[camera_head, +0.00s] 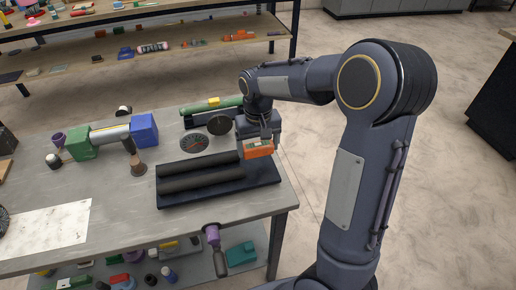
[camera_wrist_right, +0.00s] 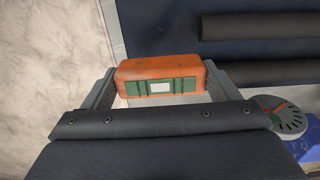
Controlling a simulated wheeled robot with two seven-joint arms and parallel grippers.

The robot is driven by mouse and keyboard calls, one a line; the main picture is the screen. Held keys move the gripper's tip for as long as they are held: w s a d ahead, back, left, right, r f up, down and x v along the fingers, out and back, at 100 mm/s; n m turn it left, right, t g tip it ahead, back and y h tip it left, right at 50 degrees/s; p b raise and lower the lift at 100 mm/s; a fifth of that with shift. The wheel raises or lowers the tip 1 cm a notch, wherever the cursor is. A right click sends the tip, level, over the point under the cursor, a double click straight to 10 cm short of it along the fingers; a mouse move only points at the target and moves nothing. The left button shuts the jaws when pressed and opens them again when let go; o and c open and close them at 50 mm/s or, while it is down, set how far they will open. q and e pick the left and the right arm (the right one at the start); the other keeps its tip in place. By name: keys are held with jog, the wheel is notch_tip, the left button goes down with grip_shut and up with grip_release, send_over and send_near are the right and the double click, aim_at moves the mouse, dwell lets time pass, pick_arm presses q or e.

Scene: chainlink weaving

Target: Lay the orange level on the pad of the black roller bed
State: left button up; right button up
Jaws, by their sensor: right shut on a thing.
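The orange level (camera_head: 258,149) is a small orange block with a green panel. It also shows in the right wrist view (camera_wrist_right: 160,70). My right gripper (camera_head: 260,138) is shut on it, with one finger at each end in the right wrist view (camera_wrist_right: 158,84). The black roller bed (camera_head: 263,197) lies flat at the right end of the table, with two dark rollers along it. The level is above or beside the bed's far right part; the exact gap cannot be told. Part of the bed shows in the right wrist view (camera_wrist_right: 160,22). My left gripper is not in view.
A round dial gauge (camera_head: 194,142) and a dark disc (camera_head: 220,124) sit behind the bed. A green cylinder with a yellow piece (camera_head: 213,102) lies farther back. Green and blue blocks (camera_head: 144,130) stand left. A white sheet (camera_head: 48,231) lies front left. The table's right edge is close.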

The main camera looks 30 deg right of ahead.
jog(key=shift+f, duration=0.85)
jog(key=o, duration=1)
